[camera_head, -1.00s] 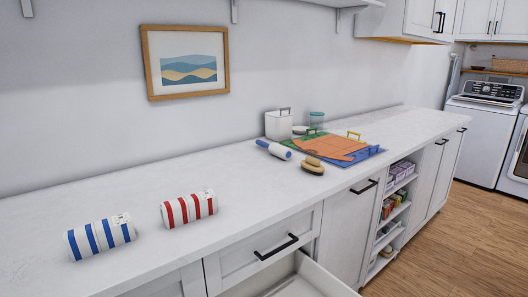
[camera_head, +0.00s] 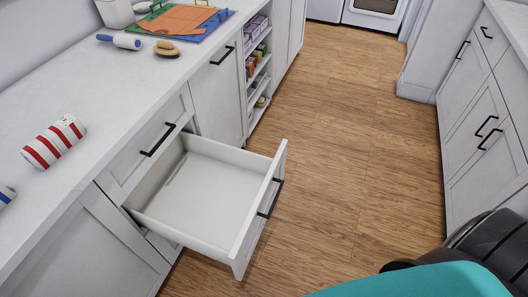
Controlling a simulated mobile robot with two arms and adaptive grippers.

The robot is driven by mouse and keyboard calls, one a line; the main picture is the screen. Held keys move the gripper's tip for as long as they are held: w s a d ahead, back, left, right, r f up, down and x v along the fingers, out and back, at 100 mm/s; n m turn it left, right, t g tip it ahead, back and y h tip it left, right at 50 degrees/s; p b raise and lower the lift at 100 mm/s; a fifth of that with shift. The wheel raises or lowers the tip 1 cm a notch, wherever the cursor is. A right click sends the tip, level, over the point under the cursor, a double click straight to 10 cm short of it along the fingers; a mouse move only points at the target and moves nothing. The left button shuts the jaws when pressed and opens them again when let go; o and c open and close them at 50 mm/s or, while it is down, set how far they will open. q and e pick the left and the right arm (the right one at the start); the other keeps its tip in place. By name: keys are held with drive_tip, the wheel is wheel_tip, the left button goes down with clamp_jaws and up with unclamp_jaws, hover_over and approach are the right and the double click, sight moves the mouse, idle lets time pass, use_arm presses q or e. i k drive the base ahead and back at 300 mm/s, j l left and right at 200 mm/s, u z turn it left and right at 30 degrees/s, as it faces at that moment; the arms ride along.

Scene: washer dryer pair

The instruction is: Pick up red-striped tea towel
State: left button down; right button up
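The red-striped tea towel (camera_head: 54,142) is a rolled white bundle with red bands. It lies on the white counter (camera_head: 120,88) at the left of the head view, above and left of an open drawer. Part of a blue-striped roll (camera_head: 5,195) shows at the left edge, cut off by the frame. Neither of my grippers is in view. A teal and black part of my own body shows at the bottom right.
An empty drawer (camera_head: 205,193) stands pulled out below the counter, sticking into the aisle. A lint roller (camera_head: 119,41), a brush (camera_head: 167,48) and a coloured mat (camera_head: 181,22) with orange cloth lie farther along the counter. Cabinets (camera_head: 480,110) line the right. The wood floor between is clear.

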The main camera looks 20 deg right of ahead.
sight(43, 151)
drive_tip(key=z, duration=0.75)
drive_tip(key=u, duration=1.45)
